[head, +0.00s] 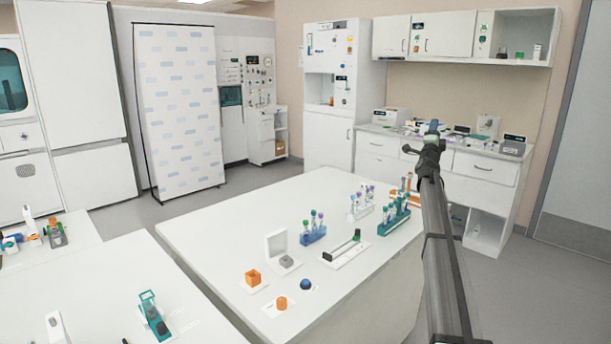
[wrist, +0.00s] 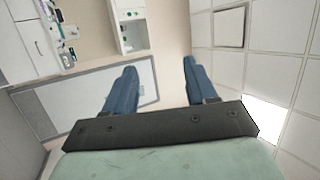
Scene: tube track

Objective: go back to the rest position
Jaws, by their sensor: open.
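My gripper (wrist: 157,92) shows in the wrist view with its two blue fingers apart and nothing between them. The wrist view is turned and takes in wall cabinets, a door and ceiling tiles. In the head view my arm rises along the right side, in front of the right end of the white table (head: 215,225). The arm's upper end is above the table, over the back counter in the picture. The fingers are too small to make out clearly there.
The table's left half is clear.

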